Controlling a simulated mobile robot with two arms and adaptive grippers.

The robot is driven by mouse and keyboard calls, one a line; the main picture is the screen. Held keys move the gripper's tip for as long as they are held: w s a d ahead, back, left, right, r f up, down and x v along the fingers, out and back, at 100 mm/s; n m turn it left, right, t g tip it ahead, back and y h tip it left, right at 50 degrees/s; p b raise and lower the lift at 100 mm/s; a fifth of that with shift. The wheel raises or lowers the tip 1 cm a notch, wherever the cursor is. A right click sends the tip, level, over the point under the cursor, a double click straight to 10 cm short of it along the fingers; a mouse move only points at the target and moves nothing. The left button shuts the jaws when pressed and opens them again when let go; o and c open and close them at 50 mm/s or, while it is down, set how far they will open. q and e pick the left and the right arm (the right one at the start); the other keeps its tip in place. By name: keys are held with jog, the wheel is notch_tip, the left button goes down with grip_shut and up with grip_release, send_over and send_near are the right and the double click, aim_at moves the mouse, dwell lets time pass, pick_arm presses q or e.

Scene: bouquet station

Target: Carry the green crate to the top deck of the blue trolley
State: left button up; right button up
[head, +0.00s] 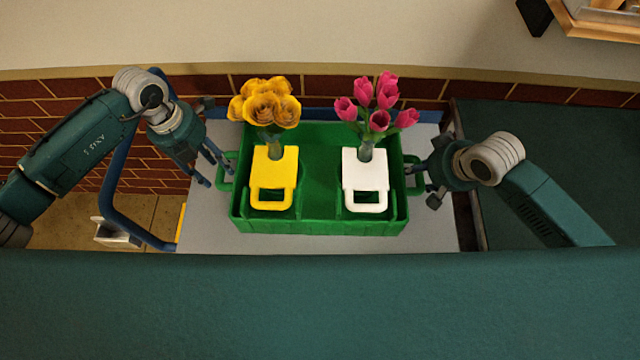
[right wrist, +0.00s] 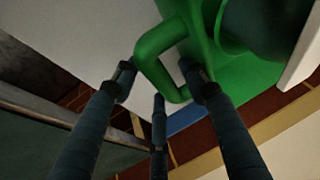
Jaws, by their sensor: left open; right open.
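The green crate (head: 315,226) sits on the grey top deck (head: 210,232) of the blue trolley, whose blue tube handle (head: 118,205) shows at the left. The crate looks level. It holds a yellow holder (head: 272,165) with yellow flowers and a white holder (head: 364,178) with pink tulips. My left gripper (head: 213,172) is open beside the crate's left handle (head: 226,172). My right gripper (head: 419,180) is open at the right handle. In the right wrist view, that handle (right wrist: 152,62) lies between the open fingers, with no clear grip on it.
A dark green surface (head: 550,130) lies right of the trolley. A brick wall (head: 55,110) runs behind. A wide green surface (head: 320,305) fills the foreground. A framed item (head: 600,18) is at the top right. Bare deck shows left and right of the crate.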

jog(key=shift+r, duration=0.1)
pick_arm(q)
jog(key=r, duration=0.2)
jog(key=a+r, duration=0.1)
jog(key=r, duration=0.1)
jog(key=shift+r, duration=0.4)
pick_arm(e)
jog(key=v, duration=1.1)
jog(key=shift+s+r, duration=0.2)
jog(key=shift+r, duration=0.15)
